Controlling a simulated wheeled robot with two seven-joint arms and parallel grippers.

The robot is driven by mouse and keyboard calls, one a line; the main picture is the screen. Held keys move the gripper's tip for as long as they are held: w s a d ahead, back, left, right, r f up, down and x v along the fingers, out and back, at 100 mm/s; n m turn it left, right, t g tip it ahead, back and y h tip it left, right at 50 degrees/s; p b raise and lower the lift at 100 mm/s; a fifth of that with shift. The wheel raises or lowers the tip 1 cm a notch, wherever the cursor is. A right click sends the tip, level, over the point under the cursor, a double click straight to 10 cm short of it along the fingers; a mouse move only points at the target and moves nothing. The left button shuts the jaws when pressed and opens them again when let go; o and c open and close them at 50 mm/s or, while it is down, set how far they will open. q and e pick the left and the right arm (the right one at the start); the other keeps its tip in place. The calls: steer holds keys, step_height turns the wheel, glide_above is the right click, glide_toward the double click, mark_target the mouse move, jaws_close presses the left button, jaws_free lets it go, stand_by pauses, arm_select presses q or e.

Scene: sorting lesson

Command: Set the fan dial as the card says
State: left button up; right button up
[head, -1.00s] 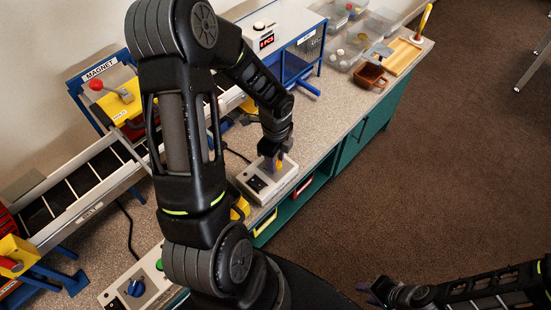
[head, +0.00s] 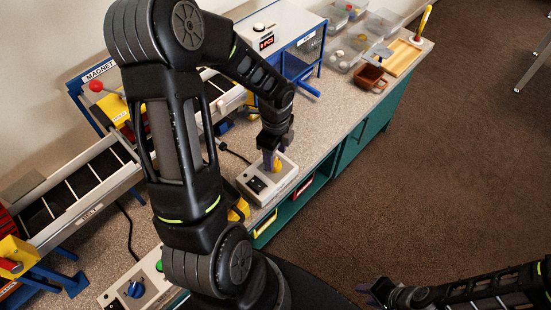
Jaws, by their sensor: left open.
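A light grey control box (head: 262,192) with a dark switch panel sits near the bench's front edge. Its yellow dial (head: 278,166) shows at the top of the box, partly hidden by my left gripper (head: 271,160). The gripper points down at the dial with its jaws open; I cannot tell whether the fingers touch it. The dial's pointer setting is too small to read. No card with a readable setting shows. My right gripper (head: 374,291) is low at the right, away from the bench over the floor, its jaws too small to judge.
A blue-framed unit with a red display (head: 266,43) stands behind. A second box has a blue knob (head: 135,289) at lower left. A conveyor (head: 85,190) runs along the left. Clear bins (head: 383,22) and a brown container (head: 370,77) stand at the far end.

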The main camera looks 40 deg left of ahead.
mark_target(277, 160)
arm_select(q)
step_height(277, 160, up, 4)
steer(key=shift+r, duration=0.2)
stand_by(0.6)
steer(key=shift+w+n, duration=0.35)
steer(key=shift+n, duration=0.15)
steer(key=w+d+f+n+t+h, duration=0.35)
steer(key=d+f+n, duration=0.45)
steer(key=d+n, duration=0.4)
steer(key=s+d+f+n+g, duration=0.3)
steer(key=s+d+f+n, duration=0.2)
steer(key=s+d+f, duration=0.7)
steer(key=s+d, duration=0.2)
steer(key=s, duration=0.2)
steer(key=shift+d+h, duration=0.2)
steer(key=shift+h, duration=0.15)
steer(key=shift+c, duration=0.2)
